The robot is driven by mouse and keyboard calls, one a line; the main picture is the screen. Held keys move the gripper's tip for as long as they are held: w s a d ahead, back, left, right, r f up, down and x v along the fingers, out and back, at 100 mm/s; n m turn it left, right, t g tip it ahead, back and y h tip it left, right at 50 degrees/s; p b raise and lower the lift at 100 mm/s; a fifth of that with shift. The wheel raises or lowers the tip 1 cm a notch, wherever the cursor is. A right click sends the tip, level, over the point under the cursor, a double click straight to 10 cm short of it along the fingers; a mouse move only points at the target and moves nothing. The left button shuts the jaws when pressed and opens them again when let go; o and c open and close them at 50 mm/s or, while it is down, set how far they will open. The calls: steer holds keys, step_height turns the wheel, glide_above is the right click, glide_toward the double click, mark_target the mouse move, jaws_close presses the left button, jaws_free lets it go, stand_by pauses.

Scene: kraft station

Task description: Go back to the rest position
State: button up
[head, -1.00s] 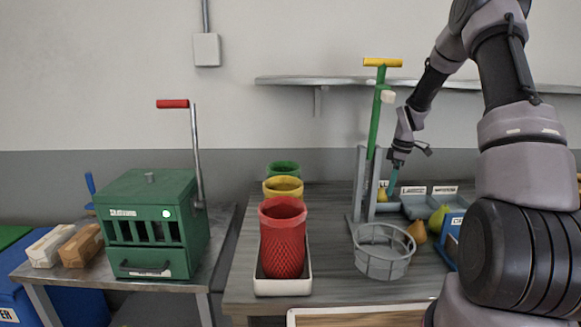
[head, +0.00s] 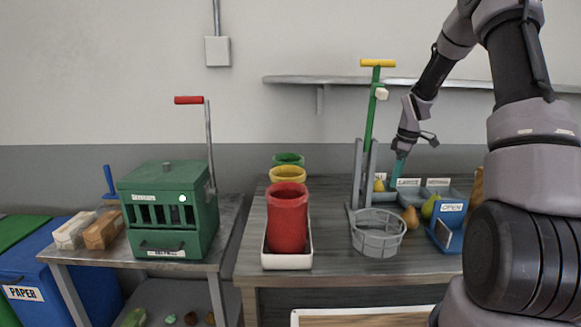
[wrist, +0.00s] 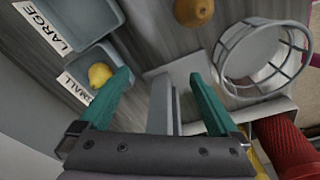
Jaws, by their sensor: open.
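My gripper (wrist: 160,108) is open in the wrist view, with its two teal fingers spread and nothing held between them. In the head view my gripper (head: 398,170) hangs at the back of the right table, just right of the green-handled press (head: 369,120). The press's grey frame shows between and beyond the fingers in the wrist view. A yellow fruit (wrist: 100,75) lies in the bin labelled SMALL, beside the left finger. My arm reaches in from the right side of the head view.
A wire basket (head: 378,238), a brown pear (head: 411,218) and a blue OPEN box (head: 447,232) stand on the right table. Red (head: 288,222), yellow and green cups stand left of them. A green crank machine (head: 168,210) is on the left table. A shelf (head: 300,79) runs along the wall.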

steer(key=s+a+r+m+t, duration=0.2)
steer(key=s+a+r+m, duration=0.15)
steer(key=s+r, duration=0.5)
steer(key=s+a+r+m+t, duration=0.1)
steer(key=s+a+r+m, duration=0.4)
steer(key=r, duration=0.7)
steer(key=s+a+r+m+t, duration=0.1)
steer(key=s+r+m, duration=0.2)
steer(key=s, duration=0.6)
steer(key=s+a+r+m+t+y, duration=0.1)
steer(key=s+r+m+t, duration=0.1)
steer(key=s, duration=0.8)
steer(key=shift+s+r+m, duration=0.2)
steer(key=shift+r+m, duration=0.35)
steer(key=shift+m, duration=0.5)
